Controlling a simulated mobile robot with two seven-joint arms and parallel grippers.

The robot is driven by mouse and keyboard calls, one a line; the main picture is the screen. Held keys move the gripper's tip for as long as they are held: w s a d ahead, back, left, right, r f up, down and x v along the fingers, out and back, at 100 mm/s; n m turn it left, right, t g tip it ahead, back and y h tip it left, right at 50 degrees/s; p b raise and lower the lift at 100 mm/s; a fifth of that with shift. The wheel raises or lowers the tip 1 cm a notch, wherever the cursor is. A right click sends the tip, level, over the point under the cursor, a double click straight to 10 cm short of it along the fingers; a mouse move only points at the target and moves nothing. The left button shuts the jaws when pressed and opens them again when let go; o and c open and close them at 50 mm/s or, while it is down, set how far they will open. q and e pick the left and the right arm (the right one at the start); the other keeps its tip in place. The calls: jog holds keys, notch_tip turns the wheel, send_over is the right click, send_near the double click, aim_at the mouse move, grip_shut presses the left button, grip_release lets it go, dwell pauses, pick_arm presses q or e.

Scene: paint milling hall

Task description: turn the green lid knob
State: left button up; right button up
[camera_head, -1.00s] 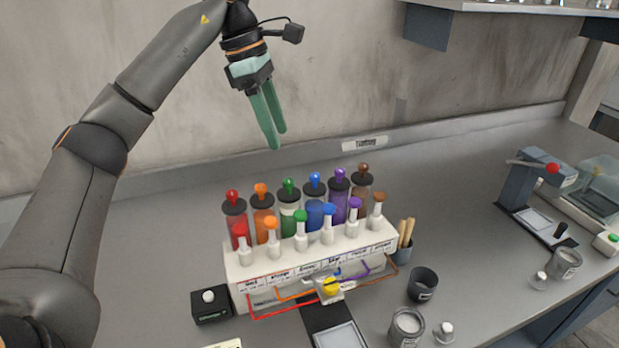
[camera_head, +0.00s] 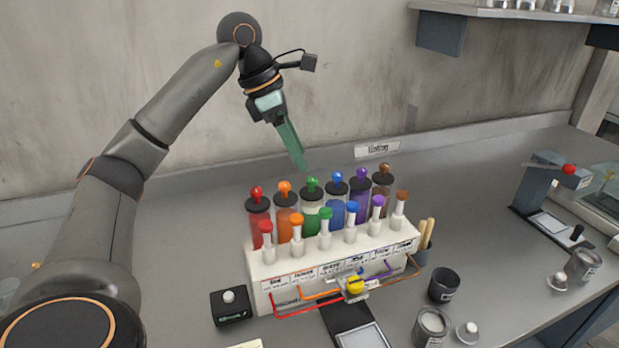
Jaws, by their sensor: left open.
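The green lid knob (camera_head: 312,183) stands on the black lid of the green canister (camera_head: 312,212), in the back row of the white dispenser rack (camera_head: 335,268). A second green knob (camera_head: 326,214) tops a white stem in the front row. My left gripper (camera_head: 303,166) points down just above and slightly left of the green lid knob, apart from it in the picture. Its green fingers overlap from this angle, so the gap between them is hidden. Nothing shows held in it. My right gripper is not in view.
Red (camera_head: 257,192), orange (camera_head: 285,187) and blue (camera_head: 337,177) lid knobs stand close beside the green one, with purple and brown further right. A small black box (camera_head: 231,306) sits left of the rack. The counter behind the rack is clear.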

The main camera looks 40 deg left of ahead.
aim_at(311, 179)
pick_arm(q)
jog(key=x, duration=0.5)
jog(key=shift+w+d+f, duration=0.15)
jog(key=shift+f, duration=0.2)
jog(key=shift+c, duration=0.4)
grip_shut()
